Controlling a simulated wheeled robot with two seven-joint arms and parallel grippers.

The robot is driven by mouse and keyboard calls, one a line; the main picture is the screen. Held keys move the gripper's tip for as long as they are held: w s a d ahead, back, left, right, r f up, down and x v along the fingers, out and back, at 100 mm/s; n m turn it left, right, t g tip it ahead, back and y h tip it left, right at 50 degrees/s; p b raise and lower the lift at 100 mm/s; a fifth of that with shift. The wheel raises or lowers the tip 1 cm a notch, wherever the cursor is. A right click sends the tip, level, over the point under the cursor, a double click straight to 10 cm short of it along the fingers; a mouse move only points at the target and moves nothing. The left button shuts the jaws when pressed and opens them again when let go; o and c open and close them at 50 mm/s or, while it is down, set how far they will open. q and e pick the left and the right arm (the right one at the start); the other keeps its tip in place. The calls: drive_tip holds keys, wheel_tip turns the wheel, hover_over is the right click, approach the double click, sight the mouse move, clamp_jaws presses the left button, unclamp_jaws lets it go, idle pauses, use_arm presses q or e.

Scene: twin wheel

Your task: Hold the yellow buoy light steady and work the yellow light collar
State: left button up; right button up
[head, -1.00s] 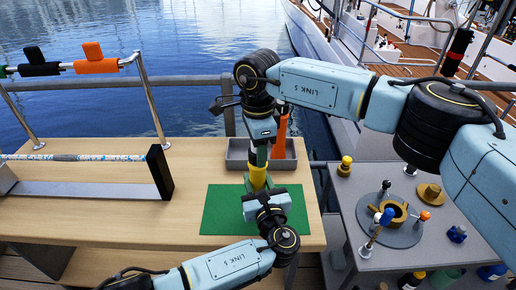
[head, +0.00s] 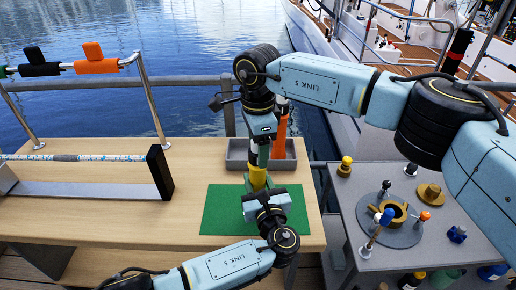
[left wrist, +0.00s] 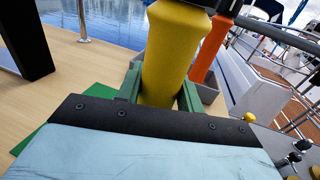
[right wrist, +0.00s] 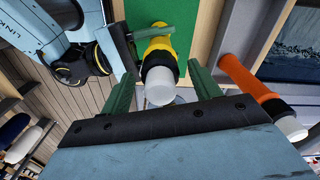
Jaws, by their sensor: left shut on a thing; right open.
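The yellow buoy light (head: 257,179) stands above the green mat (head: 222,212) in the head view. My left gripper (head: 264,198) is shut on its yellow body, which also shows between the green fingers in the left wrist view (left wrist: 172,55). In the right wrist view the light has a black ring (right wrist: 161,59) below a white top (right wrist: 160,85); I cannot tell if that ring is the yellow light collar. My right gripper (head: 260,156) is open above the light. Its fingers lie either side of the white top in the right wrist view (right wrist: 162,92), apart from it.
An orange buoy light (head: 281,132) stands in the grey tray (head: 236,155) behind the mat. A rail frame with a black end plate (head: 159,172) is on the left. The grey side table (head: 352,215) holds a round fixture (head: 392,228), coloured knobs and a brass part (head: 430,194).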

use_arm(q)
drive_tip(key=shift+f, duration=0.25)
use_arm(e)
wheel_tip(320, 180, up, 11)
drive_tip(key=shift+r, duration=0.1)
use_arm(q)
drive_tip(key=o, duration=1.2)
drive_tip(key=shift+r, duration=0.15)
drive_tip(key=shift+c, duration=0.2)
drive_tip(key=v, duration=1.2)
drive_tip(key=shift+s, duration=0.1)
